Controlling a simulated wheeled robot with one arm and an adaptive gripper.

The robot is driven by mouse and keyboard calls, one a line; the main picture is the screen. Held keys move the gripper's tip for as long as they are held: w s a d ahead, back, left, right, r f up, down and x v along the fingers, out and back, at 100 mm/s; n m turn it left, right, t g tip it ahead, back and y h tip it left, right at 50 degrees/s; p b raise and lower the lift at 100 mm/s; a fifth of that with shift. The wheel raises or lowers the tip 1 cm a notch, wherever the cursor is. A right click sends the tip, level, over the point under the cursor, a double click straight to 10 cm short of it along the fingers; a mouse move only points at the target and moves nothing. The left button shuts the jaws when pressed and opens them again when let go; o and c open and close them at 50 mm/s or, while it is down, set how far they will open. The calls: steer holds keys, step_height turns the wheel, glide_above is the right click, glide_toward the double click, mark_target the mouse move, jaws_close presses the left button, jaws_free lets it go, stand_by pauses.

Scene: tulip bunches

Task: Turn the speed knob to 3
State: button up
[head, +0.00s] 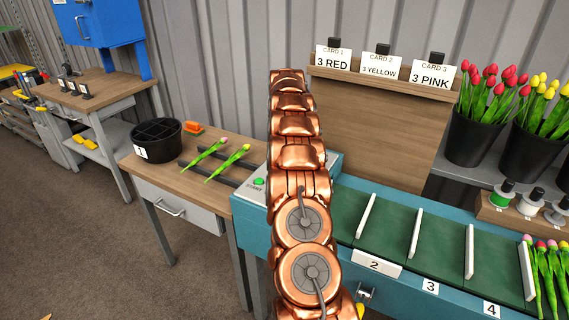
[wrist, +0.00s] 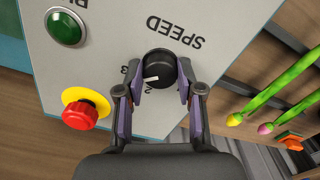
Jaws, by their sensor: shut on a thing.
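The black speed knob (wrist: 160,66) sits on the pale control panel (wrist: 105,95) in the wrist view, below the upside-down word SPEED. Its white pointer mark aims to the lower left in the picture, between the printed 2 and the partly covered 3. My gripper (wrist: 160,76) is shut on the knob, one finger at each side. The fingers hide parts of the scale. In the head view my copper arm covers the knob and the gripper; only the left part of the panel (head: 252,190) shows.
A green button (wrist: 66,27) and a red button on a yellow base (wrist: 80,109) are on the same panel, left of my fingers. Two tulips (head: 228,163) lie right of a black bucket (head: 157,140). The green conveyor (head: 385,225) runs to the right with white dividers.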

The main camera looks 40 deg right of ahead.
steer(key=shift+m, duration=0.6)
steer(key=shift+b, duration=0.3)
steer(key=o, duration=1.2)
steer(key=shift+c, duration=0.2)
steer(key=shift+r, duration=3.75)
